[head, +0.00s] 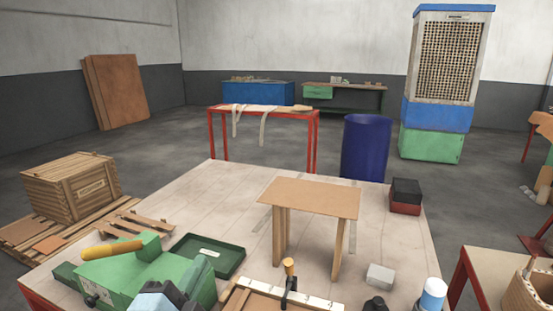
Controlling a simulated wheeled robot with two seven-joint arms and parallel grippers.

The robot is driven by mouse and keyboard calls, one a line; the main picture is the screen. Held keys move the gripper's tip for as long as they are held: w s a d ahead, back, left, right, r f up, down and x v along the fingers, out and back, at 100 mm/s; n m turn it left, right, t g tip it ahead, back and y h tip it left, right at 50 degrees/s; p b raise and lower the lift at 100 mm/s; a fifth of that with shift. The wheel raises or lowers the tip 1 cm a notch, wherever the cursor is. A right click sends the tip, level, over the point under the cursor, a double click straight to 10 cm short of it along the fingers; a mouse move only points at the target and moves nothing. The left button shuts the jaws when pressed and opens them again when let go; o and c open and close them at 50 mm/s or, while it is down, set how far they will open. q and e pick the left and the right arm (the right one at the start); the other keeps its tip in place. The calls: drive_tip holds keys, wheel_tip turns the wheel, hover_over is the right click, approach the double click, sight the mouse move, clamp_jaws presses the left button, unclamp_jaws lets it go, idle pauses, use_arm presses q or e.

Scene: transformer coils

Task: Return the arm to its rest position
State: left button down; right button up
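My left gripper (172,292) shows only in part at the bottom edge, as dark and light-blue pieces in front of a green machine (130,272) with a yellow handle. Its fingertips do not show clearly, so I cannot tell if it is open or shut. I see nothing clearly held in it. I cannot make out my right gripper. A small board on legs (312,196) stands on the worktable (230,185), apart from the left gripper.
A blue barrel (366,147) stands behind.

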use_arm(q)
drive_tip(key=s+a+f+n+g+y, duration=0.2)
drive_tip(key=s+a+f+n+g, duration=0.25)
drive_tip(key=f, duration=0.35)
drive_tip(key=s+a+f+n+g+y, duration=0.25)
drive_tip(key=f+n+g, duration=0.2)
drive_tip(key=f, duration=0.35)
drive_tip(key=s+a+f+n+g, duration=0.2)
drive_tip(key=s+f+n+g, duration=0.4)
drive_tip(key=s+f, duration=0.6)
drive_tip(key=s+a+f+m+g, duration=0.1)
drive_tip(key=s+f, duration=0.1)
drive_tip(key=f, duration=0.9)
drive_tip(key=s+a+f+g, duration=0.1)
drive_tip(key=s+f, duration=0.1)
drive_tip(key=f, duration=0.9)
drive_tip(key=s+a+f, duration=0.2)
drive_tip(key=s+f, duration=0.5)
drive_tip(key=s, duration=0.1)
drive_tip(key=s+a+f+g, duration=0.1)
drive_tip(key=s+a+f, duration=0.1)
drive_tip(key=s+f, duration=0.6)
drive_tip(key=shift+a+f+m, duration=0.15)
drive_tip(key=shift+a+m, duration=0.2)
drive_tip(key=shift+m, duration=0.05)
use_arm(e)
drive_tip(key=shift+d, duration=0.9)
use_arm(q)
drive_tip(key=shift+s, duration=0.1)
